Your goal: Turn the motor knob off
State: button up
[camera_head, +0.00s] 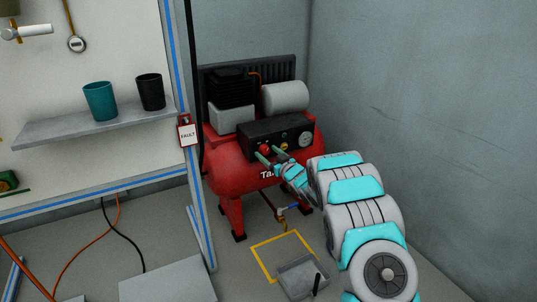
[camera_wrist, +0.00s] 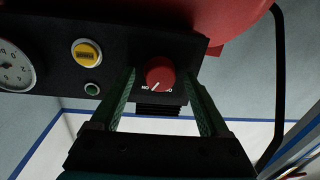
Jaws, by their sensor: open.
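The red motor knob (camera_wrist: 160,71) sits on the black control panel (camera_head: 247,138) of a red air compressor. In the wrist view, which is upside down, it lies between my gripper's fingertips, with a gap on each side. A white mark on the knob points down-left, towards the ON lettering. The other label is partly hidden by the knob. My gripper (camera_wrist: 160,86) is open, with green fingers reaching towards the knob. In the head view my gripper (camera_head: 270,154) is just in front of the panel. I cannot tell how deep the fingers reach around the knob.
A yellow button (camera_wrist: 87,53), a small green button (camera_wrist: 92,88) and a gauge (camera_wrist: 14,66) sit beside the knob. The red tank (camera_head: 230,170) is below the panel. A FAULT tag (camera_head: 188,133) hangs at left. A grey tray (camera_head: 300,277) is on the floor.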

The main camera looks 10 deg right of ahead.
grip_shut()
jog(key=shift+f, duration=0.1)
dwell(0.5)
jog(key=shift+b, duration=0.3)
jog(key=shift+f+n+b, duration=0.2)
jog(key=shift+n+b, duration=0.8)
jog(key=n+b, duration=0.4)
jog(key=shift+r+b, duration=0.1)
jog(key=shift+b, duration=0.25)
jog(key=n+b, duration=0.4)
jog(key=shift+r+g+h, duration=0.1)
jog(key=shift+g+h, duration=0.2)
jog(key=shift+h, duration=0.1)
jog(key=shift+r+n+b, duration=0.1)
jog(key=shift+n+b, duration=0.4)
jog(key=shift+n, duration=0.2)
